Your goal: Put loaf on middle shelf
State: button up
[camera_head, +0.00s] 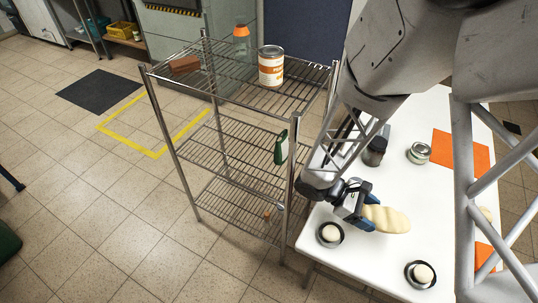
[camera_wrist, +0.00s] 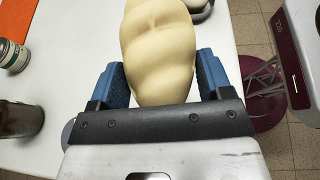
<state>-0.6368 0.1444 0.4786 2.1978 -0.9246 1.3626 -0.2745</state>
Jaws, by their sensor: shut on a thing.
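The loaf (camera_head: 388,219) is pale cream with slanting ridges. My gripper (camera_head: 369,215) is shut on one end of it, over the white table. In the wrist view the loaf (camera_wrist: 160,50) sits between the two blue fingers of my gripper (camera_wrist: 162,78). I cannot tell whether the loaf touches the table. The wire shelf rack stands left of the table, and its middle shelf (camera_head: 225,147) is mostly bare. A green item (camera_head: 281,148) shows at the right side of the rack near that shelf.
The rack's top shelf holds a labelled can (camera_head: 271,66), an orange-topped bottle (camera_head: 242,42) and a brown block (camera_head: 185,64). On the table (camera_head: 376,258) are two round items in dark bowls (camera_head: 330,234) (camera_head: 421,274), a dark jar (camera_head: 375,150) and a lidded jar (camera_head: 419,153). Rack posts stand close to my arm.

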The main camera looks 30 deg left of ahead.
jog(key=a+f+n+t, duration=0.1)
jog(key=a, duration=0.3)
jog(key=a+f+n+t+y, duration=0.1)
jog(key=a+n+t, duration=0.1)
jog(key=a, duration=0.2)
jog(key=a+f+n+t, duration=0.1)
jog(key=a+t, duration=0.1)
jog(key=a, duration=0.2)
jog(key=shift+s+a+n+y, duration=0.25)
jog(key=shift+s+n+y, duration=0.05)
jog(key=shift+n, duration=0.1)
jog(key=s+a+f+n+t+y, duration=0.2)
jog(key=s+a+n+t+y, duration=0.15)
jog(key=a, duration=0.65)
jog(key=s+a+f+n+t+y, duration=0.2)
jog(key=s+a+f+n+t, duration=0.15)
jog(key=a, duration=0.65)
jog(key=w+a+f+n+y, duration=0.3)
jog(key=w+a+y, duration=0.1)
jog(key=a, duration=0.3)
jog(key=w+a+f+n+y, duration=0.3)
jog(key=w+a+y, duration=0.1)
jog(key=w+a, duration=0.3)
jog(key=shift+w+a+f+n+t, duration=0.15)
jog(key=shift+a+f+n+t, duration=0.15)
jog(key=shift+a, duration=0.45)
send_over(224, 159)
jog(key=shift+d+f, duration=0.15)
jog(key=shift+f, duration=0.5)
jog(key=shift+f, duration=0.15)
